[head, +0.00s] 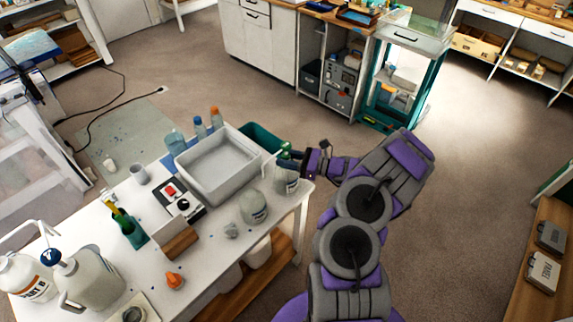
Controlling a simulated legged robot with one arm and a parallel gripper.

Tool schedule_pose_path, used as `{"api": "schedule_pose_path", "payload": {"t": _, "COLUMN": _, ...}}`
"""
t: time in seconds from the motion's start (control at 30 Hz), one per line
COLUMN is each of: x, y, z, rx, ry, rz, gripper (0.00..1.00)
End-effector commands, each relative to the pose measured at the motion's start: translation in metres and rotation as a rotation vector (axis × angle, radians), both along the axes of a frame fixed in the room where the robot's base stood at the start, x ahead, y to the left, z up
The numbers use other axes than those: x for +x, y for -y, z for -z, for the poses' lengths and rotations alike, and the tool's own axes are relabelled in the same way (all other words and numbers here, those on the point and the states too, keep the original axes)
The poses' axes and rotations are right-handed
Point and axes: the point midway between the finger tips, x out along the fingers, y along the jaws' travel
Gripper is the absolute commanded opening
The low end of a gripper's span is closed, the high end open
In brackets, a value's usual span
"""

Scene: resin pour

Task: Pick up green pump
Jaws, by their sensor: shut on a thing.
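The green pump (285,149) shows as a small dark green top at the right end of the white table, just above a clear bottle (287,183). My gripper (291,166) reaches in from the right and is shut on the green pump. My gripper's dark fingers overlap the bottle's upper part and hide the lower part of the pump. I cannot tell whether the pump is apart from the bottle.
A grey-white tub (218,165) and a teal bin (261,138) stand close left of my gripper. A labelled jar (253,207) stands in front. Several bottles and jugs crowd the white table (215,268). Open floor (455,200) lies to the right.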

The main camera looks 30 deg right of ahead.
Motion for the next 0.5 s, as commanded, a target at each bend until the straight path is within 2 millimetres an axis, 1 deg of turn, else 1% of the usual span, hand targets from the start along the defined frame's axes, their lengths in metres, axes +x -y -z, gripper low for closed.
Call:
{"api": "schedule_pose_path", "payload": {"t": 0.03, "x": -0.0002, "y": -0.0002, "z": 0.0020, "rx": -0.002, "ry": -0.004, "rz": 0.000, "gripper": 0.11}}
{"api": "schedule_pose_path", "payload": {"t": 0.13, "x": -0.0001, "y": -0.0001, "z": 0.0025, "rx": -0.002, "ry": -0.004, "rz": -0.001, "gripper": 0.01}}
{"api": "schedule_pose_path", "payload": {"t": 0.37, "x": -0.0001, "y": -0.0001, "z": 0.0030, "rx": -0.002, "ry": -0.006, "rz": -0.001, "gripper": 0.01}}
{"api": "schedule_pose_path", "payload": {"t": 0.5, "x": -0.0001, "y": -0.0001, "z": -0.0013, "rx": -0.002, "ry": -0.006, "rz": -0.001, "gripper": 0.01}}
